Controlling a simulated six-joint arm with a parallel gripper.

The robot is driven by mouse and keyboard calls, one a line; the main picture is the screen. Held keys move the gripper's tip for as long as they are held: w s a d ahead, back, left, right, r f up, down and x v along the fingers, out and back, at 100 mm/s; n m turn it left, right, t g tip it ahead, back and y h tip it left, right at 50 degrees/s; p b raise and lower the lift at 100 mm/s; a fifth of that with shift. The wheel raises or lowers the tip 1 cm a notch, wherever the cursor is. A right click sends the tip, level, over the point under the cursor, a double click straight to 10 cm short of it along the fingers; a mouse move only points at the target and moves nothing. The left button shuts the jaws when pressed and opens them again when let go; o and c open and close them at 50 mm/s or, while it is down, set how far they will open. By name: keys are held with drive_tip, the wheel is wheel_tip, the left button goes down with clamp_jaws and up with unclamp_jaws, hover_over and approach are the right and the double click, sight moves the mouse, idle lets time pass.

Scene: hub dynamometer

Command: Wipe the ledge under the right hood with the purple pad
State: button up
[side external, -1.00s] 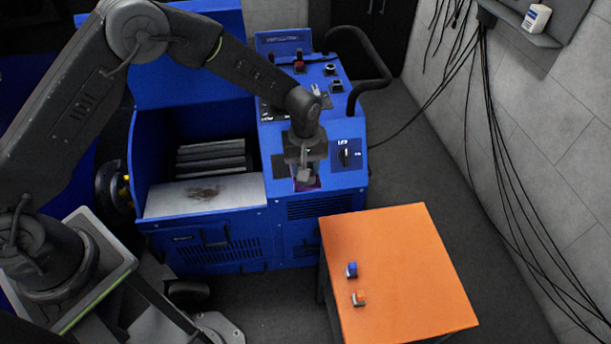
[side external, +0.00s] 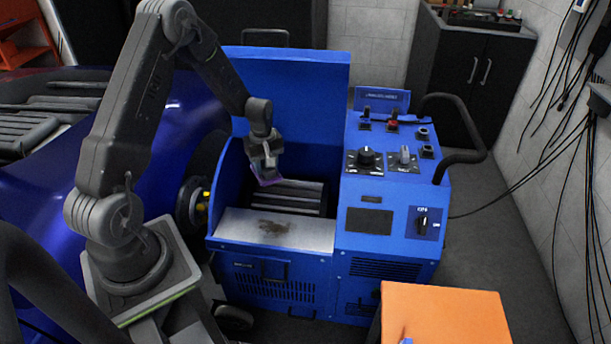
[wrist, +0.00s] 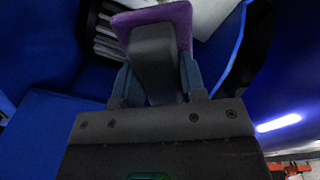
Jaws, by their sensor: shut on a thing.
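My gripper (side external: 265,165) is shut on the dark grey handle of the purple pad (side external: 270,182). In the wrist view the handle stands between the two fingers (wrist: 154,80), and the purple pad (wrist: 181,14) shows beyond it. The pad is in the air, tilted, over the bay of the blue machine. The pale ledge (side external: 312,234) lies along the front of this bay, below and nearer the camera than the pad. A dark brown stain (side external: 274,227) marks the ledge's middle. The pad looks clear of the ledge.
Grey slatted rollers (side external: 300,195) lie behind the ledge. A blue side wall stands left of the bay. The control console (side external: 385,190) with knobs and a black bent handle (side external: 465,150) rises on the right. An orange table (side external: 445,318) is at front right.

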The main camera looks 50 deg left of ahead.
drive_tip(key=s+a+n, duration=0.2)
drive_tip(key=s+a, duration=0.4)
hover_over(250, 226)
drive_tip(key=shift+f, duration=11.1)
drive_tip(key=shift+w+d+f, duration=0.2)
drive_tip(key=shift+w+f, duration=0.1)
drive_tip(key=shift+f, duration=0.25)
drive_tip(key=shift+w+d+f, duration=0.2)
drive_tip(key=shift+w+f, duration=0.05)
drive_tip(key=shift+f, duration=0.3)
drive_tip(key=shift+w+d, duration=5.35)
drive_tip(key=shift+d, duration=0.05)
drive_tip(key=shift+s+a, duration=5.9)
wheel_tip(250, 226, up, 8)
